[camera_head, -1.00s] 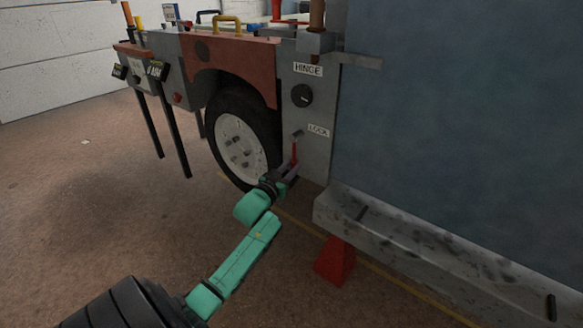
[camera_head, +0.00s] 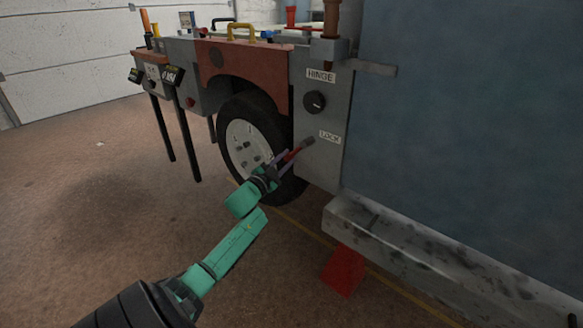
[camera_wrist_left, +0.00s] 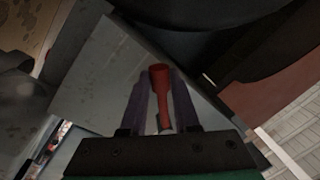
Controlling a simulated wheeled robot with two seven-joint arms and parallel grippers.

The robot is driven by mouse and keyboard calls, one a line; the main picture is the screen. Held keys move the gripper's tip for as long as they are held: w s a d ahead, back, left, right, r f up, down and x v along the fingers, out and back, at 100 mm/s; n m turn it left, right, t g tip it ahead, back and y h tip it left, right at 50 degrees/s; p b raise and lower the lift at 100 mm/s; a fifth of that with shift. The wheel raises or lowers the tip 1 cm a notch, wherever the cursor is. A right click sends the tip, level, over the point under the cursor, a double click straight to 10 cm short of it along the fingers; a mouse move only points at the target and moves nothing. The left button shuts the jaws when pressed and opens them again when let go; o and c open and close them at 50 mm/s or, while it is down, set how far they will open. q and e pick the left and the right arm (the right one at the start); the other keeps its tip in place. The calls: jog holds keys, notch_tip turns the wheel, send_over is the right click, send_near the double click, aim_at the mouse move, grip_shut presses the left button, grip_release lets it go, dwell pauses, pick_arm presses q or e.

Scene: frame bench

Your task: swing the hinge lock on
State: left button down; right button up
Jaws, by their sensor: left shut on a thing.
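The hinge lock is a red lever (camera_head: 293,154) on a grey pivot (camera_head: 308,143), beside the LOCK label (camera_head: 330,137) on the grey panel. The lever slants down and to the left from its pivot. My left gripper (camera_head: 283,161) is shut on the lever's free end. In the left wrist view the red lever (camera_wrist_left: 159,78) lies between the two fingers of my left gripper (camera_wrist_left: 156,100). The fingers partly hide the lever in the head view. My right gripper is not in view.
Above the lock are a black knob (camera_head: 314,102) and a HINGE label (camera_head: 320,76). A wheel (camera_head: 247,147) is close behind my left gripper. A grey ledge (camera_head: 400,245) and red block (camera_head: 343,270) are at lower right.

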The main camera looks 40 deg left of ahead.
pick_arm(q)
jog(key=a+r+m+h+b, duration=0.1)
jog(key=a+r+m, duration=0.2)
jog(key=r+m, duration=0.2)
jog(key=shift+r+m+t+h, duration=0.15)
jog(key=shift+m+t+h, duration=0.2)
jog(key=shift+m, duration=1.45)
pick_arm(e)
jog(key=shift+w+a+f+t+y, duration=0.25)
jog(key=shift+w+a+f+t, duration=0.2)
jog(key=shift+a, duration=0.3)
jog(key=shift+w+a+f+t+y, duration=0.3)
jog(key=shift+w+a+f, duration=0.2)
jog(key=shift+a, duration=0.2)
pick_arm(q)
jog(key=shift+a+r, duration=0.1)
jog(key=c, duration=0.7)
grip_release()
jog(key=shift+o, duration=0.2)
